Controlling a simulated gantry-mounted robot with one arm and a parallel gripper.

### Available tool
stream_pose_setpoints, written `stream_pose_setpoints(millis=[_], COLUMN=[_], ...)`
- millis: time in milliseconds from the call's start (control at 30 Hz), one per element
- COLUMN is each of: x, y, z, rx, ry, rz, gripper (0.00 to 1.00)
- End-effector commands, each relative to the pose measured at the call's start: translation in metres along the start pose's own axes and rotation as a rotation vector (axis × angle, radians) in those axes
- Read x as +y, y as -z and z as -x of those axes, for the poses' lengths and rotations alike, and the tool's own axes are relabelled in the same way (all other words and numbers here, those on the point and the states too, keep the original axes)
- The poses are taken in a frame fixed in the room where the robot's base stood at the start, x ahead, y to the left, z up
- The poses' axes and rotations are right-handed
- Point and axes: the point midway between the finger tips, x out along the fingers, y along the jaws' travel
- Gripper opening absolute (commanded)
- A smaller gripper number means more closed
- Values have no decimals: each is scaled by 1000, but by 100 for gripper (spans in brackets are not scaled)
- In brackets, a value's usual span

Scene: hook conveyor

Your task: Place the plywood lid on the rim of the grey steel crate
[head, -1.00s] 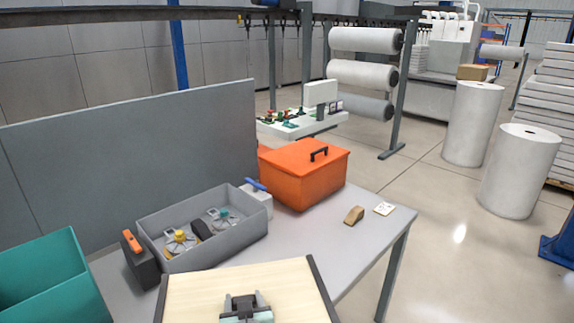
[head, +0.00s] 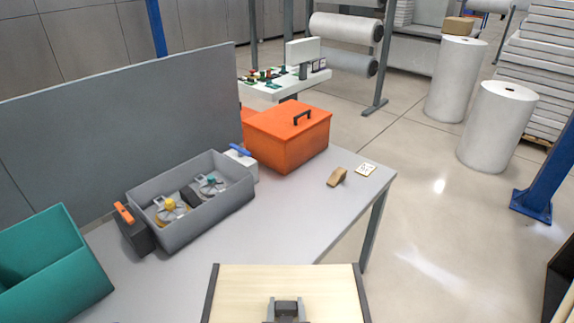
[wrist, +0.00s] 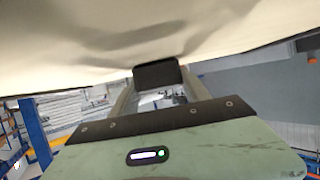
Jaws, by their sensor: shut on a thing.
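The plywood lid (head: 243,290) is a pale board with dark strips along its left and right edges, at the bottom of the head view. My gripper (head: 286,310) is shut on the lid's dark handle (wrist: 157,75), which sits between the fingers in the wrist view. The lid's pale underside or face (wrist: 90,30) fills the top of that view. The lid's near part is cut off by the frame. A grey open box (head: 225,218) with round parts in it stands on the table; I cannot tell whether it is the grey steel crate.
The grey table (head: 275,225) bears an orange toolbox (head: 275,145), a teal bin (head: 70,265), a brown block (head: 337,177) and a small card (head: 366,169). A blue post (head: 545,165) and a dark-edged object (head: 562,285) stand at the right. Floor right of the table is open.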

Motion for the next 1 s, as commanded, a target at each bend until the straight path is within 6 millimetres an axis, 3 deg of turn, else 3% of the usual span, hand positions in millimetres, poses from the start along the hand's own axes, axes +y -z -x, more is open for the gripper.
stream_pose_setpoints(millis=[33,200,800,1000], x=[0,-2,0,1], y=[22,55,164,188], z=[13,41,139,160], rx=[3,3,1,4], ry=[1,3,-1,-4], rz=[-1,0,0,0], gripper=[0,0,0,0])
